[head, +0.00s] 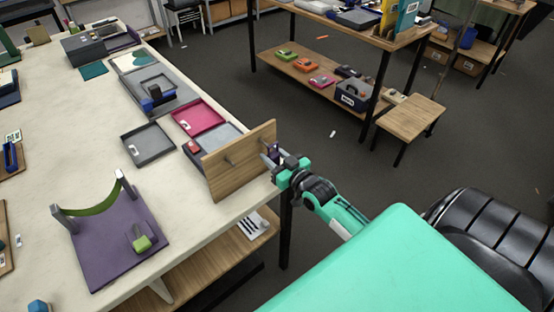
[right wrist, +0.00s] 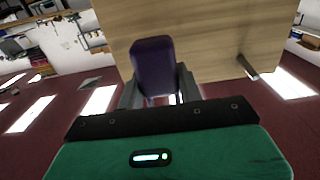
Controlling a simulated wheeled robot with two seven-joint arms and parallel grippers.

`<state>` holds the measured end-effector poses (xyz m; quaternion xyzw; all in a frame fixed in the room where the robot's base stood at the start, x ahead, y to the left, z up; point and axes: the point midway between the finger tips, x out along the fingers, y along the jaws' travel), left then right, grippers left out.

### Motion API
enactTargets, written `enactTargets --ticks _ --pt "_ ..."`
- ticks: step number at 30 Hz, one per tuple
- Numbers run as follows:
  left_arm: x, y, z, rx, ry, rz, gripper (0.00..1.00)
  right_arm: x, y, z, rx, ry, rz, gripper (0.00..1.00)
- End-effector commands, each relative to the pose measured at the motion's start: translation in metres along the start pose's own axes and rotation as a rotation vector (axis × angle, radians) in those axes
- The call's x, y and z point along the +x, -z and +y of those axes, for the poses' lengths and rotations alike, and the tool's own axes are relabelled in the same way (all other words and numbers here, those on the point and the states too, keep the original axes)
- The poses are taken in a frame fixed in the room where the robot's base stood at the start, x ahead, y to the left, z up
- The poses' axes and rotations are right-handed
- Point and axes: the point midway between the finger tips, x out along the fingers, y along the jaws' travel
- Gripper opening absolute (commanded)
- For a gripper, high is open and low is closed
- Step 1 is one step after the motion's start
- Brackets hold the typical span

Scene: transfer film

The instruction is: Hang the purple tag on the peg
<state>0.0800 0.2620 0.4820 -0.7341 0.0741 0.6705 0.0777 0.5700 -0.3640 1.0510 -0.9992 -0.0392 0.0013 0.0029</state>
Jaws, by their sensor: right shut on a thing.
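The purple tag (head: 273,150) is held by my right gripper (head: 277,160) at the right end of an upright wooden board (head: 241,173). In the right wrist view the tag (right wrist: 153,66) stands upright between the fingers, in front of the board (right wrist: 205,35). Whether the tag touches the board is unclear. My left gripper is not in view.
The board stands at the right edge of a pale table (head: 85,115). A grey tray (head: 148,145) and a magenta tray (head: 199,117) lie behind it. A purple base with a green strap (head: 110,245) stands at the front left.

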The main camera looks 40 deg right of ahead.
Motion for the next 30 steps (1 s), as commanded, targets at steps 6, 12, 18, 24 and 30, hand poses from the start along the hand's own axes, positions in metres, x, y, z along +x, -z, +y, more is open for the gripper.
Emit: enactTargets --ticks 6,12,18,24,30 --pt "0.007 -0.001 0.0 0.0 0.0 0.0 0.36 0.014 -0.002 0.0 0.0 0.0 0.001 0.1" --pt "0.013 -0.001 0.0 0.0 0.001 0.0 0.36 0.026 -0.003 0.0 0.0 0.0 0.001 0.1" --pt "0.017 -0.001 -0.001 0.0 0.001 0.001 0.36 0.035 -0.007 0.0 0.0 0.001 0.0 0.1" --pt "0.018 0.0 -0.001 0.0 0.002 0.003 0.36 0.04 -0.01 0.0 0.0 0.0 -0.001 0.1" --pt "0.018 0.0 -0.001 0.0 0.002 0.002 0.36 0.042 -0.012 0.0 0.0 0.0 -0.002 0.1"
